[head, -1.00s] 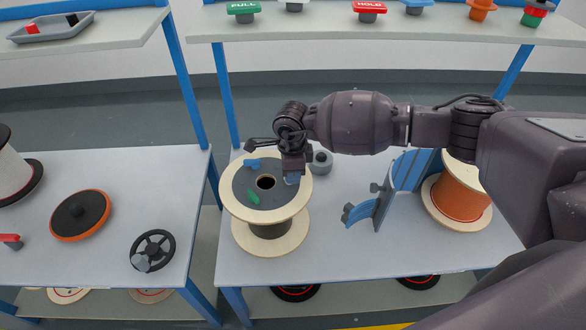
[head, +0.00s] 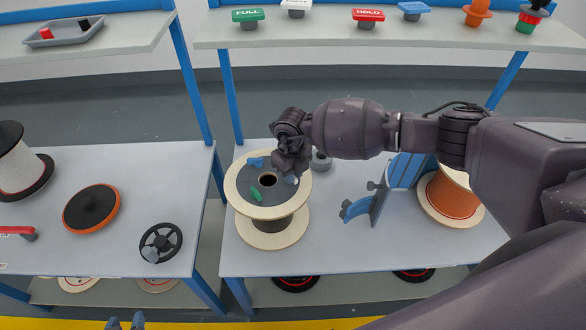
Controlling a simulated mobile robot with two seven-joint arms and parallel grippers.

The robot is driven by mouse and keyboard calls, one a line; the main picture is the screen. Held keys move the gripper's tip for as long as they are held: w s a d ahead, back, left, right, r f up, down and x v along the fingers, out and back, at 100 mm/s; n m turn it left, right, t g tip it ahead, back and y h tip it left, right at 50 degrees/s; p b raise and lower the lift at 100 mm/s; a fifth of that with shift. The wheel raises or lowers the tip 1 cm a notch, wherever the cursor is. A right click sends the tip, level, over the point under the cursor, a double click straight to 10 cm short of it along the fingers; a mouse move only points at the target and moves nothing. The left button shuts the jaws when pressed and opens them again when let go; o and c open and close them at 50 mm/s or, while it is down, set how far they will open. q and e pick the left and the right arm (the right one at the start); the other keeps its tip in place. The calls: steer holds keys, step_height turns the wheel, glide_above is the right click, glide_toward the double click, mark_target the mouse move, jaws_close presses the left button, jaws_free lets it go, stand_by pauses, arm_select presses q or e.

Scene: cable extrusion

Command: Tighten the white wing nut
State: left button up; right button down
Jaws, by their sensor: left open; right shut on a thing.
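A spool with pale wooden flanges and a dark grey top disc (head: 246,184) stands on the middle table. A blue wing nut (head: 256,162) and a green wing nut (head: 256,194) sit on the disc around its central hole. The white wing nut (head: 291,180) is at the disc's right side, mostly hidden under my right gripper. My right gripper (head: 290,170) points down there and is shut on the white wing nut; its fingertips are hard to make out.
A small grey cylinder (head: 320,161) stands just right of the spool. A blue curved stand (head: 377,204) and an orange spool (head: 452,199) are further right, under my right arm. A black handwheel (head: 161,242) lies on the left table. The middle table's front is clear.

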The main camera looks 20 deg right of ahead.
steer(key=m, duration=0.2)
steer(key=m+p, duration=0.2)
steer(key=m, duration=0.1)
steer(key=shift+a+m, duration=0.25)
steer(key=shift+m, duration=0.05)
steer(key=m+p, duration=0.1)
steer(key=m, duration=0.3)
steer(key=shift+a+p, duration=0.15)
steer(key=shift+p, duration=0.15)
steer(key=shift+m, duration=0.5)
steer(key=c, duration=1.1)
jaws_free()
steer(key=shift+c, duration=0.2)
step_height(320, 180, up, 11)
steer(key=shift+m, duration=0.3)
